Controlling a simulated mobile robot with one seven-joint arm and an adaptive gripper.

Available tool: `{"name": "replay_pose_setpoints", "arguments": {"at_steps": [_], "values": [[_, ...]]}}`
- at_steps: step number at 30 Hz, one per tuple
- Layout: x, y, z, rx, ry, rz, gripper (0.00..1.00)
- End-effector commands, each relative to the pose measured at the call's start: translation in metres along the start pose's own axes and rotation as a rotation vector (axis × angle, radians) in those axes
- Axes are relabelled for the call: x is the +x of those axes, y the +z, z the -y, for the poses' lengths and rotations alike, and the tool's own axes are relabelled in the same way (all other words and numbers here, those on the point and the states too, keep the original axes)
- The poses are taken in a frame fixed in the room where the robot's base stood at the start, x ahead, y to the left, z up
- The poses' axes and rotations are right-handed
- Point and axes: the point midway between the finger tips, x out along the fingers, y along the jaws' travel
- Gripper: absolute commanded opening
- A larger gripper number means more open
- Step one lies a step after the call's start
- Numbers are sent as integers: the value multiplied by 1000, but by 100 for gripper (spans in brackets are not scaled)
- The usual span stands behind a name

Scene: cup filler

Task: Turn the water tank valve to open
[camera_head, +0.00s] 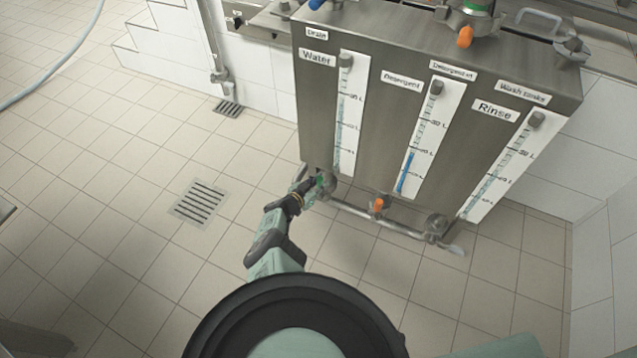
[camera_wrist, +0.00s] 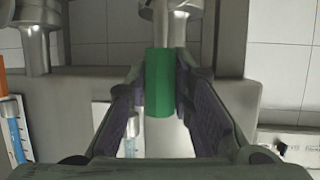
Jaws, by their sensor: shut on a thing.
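The water tank valve has a green handle (camera_wrist: 160,82), which sits between the two finger pads of my gripper (camera_wrist: 160,95) in the wrist view. In the head view my gripper (camera_head: 310,188) is at the lower left of the steel tank unit (camera_head: 385,100), below the "Water" label (camera_head: 317,58). A bit of the green handle (camera_head: 320,180) shows there beside the valve body (camera_head: 328,186). My gripper is shut on the green handle. The fingers hide part of the handle in the head view, so its exact angle is hard to tell.
An orange valve handle (camera_head: 378,204) and another valve (camera_head: 436,226) sit to the right on the low pipe (camera_head: 370,217). An orange handle (camera_head: 465,37) is on top of the unit. The tiled floor at left is clear around a drain grate (camera_head: 199,203).

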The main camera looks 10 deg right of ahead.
Motion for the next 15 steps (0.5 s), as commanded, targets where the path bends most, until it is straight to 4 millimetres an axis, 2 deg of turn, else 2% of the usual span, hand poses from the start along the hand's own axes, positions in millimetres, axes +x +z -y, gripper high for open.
{"name": "replay_pose_setpoints", "arguments": {"at_steps": [10,11,15], "values": [[1,-4,2,-10,-4,-8,0],[1,-4,2,-10,-4,-8,22],[0,-3,2,-9,-4,-6,31]]}}
